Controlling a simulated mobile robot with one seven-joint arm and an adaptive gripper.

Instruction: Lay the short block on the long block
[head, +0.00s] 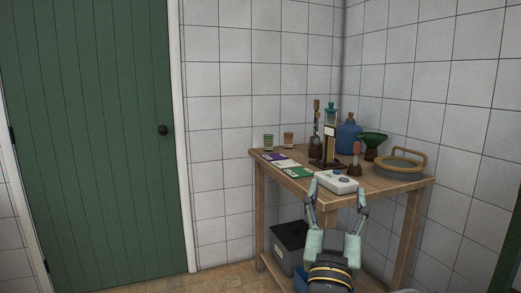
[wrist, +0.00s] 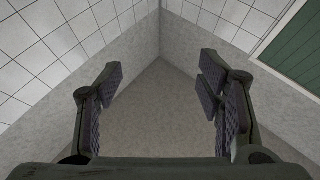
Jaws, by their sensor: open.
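I cannot make out a short block or a long block in either view. My gripper (head: 338,188) is open in front of the wooden table, with its two fingers spread and pointing up in the head view. The tip ends overlap the table's near edge in that picture. In the wrist view the open gripper (wrist: 160,82) has nothing between its fingers.
The wooden table (head: 292,192) stands in the tiled corner. A dark bin (head: 289,245) stands below. A green door (head: 90,130) is left.

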